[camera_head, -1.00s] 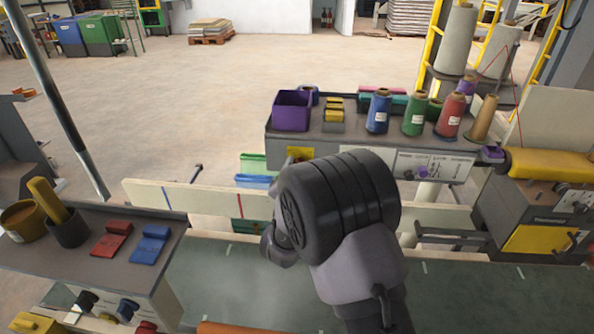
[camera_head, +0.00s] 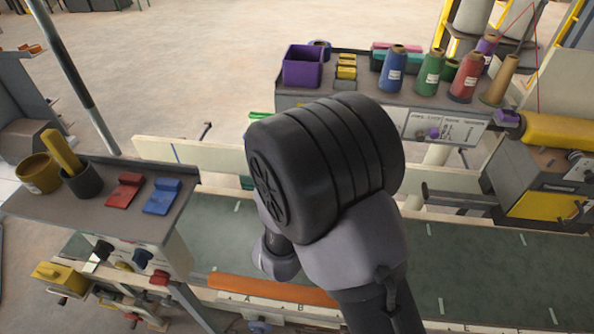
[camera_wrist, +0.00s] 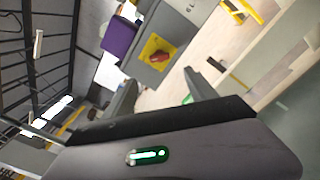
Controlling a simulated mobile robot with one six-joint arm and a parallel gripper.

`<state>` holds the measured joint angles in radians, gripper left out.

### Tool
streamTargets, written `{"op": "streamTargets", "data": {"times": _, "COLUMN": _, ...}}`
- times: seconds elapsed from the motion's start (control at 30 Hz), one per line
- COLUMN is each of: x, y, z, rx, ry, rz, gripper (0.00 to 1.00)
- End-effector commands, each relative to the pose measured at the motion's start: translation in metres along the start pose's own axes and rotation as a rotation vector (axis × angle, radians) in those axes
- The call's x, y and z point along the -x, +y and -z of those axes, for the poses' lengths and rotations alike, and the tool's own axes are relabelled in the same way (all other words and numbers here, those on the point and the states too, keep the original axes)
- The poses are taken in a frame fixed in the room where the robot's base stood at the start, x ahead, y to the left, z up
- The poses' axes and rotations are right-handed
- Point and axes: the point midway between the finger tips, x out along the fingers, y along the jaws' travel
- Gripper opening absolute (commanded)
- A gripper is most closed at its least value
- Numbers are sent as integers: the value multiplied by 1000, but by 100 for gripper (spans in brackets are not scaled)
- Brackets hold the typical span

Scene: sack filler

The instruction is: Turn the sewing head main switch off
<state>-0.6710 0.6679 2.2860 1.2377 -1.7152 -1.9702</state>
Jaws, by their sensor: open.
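A red rotary knob (camera_wrist: 158,56) sits on a yellow plate (camera_wrist: 150,45) on the face of a grey cabinet, seen in the wrist view; it looks like a main switch. I cannot read its label or position. My gripper (camera_wrist: 163,92) is open and empty, its two fingers apart, with the knob ahead beyond the fingertips and not touched. In the head view my own arm hides the gripper and the knob. The grey cabinet (camera_head: 350,98) stands behind my arm. The sewing head (camera_head: 548,180), with a yellow cover, is at the right.
A purple bin (camera_head: 303,66) and several thread cones, including a blue one (camera_head: 393,70), stand on the cabinet top. A cream board (camera_head: 215,155) runs behind the green belt (camera_head: 460,260). A control box at left bears red (camera_head: 125,190) and blue (camera_head: 162,196) pieces.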

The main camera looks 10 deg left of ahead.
Motion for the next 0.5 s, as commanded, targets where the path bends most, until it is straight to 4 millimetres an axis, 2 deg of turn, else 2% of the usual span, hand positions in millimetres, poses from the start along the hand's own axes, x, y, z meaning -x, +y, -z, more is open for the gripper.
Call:
{"op": "streamTargets", "data": {"times": 0.1, "x": 28, "y": 0, "z": 1, "rx": 2, "ry": 3, "rz": -1, "gripper": 65}}
{"op": "streamTargets", "data": {"times": 0.2, "x": 43, "y": 0, "z": 1, "rx": 1, "ry": 2, "rz": -1, "gripper": 65}}
{"op": "streamTargets", "data": {"times": 0.3, "x": 49, "y": 0, "z": 1, "rx": 0, "ry": 1, "rz": 0, "gripper": 65}}
{"op": "streamTargets", "data": {"times": 0.5, "x": 50, "y": 0, "z": 0, "rx": 0, "ry": 0, "rz": 1, "gripper": 65}}
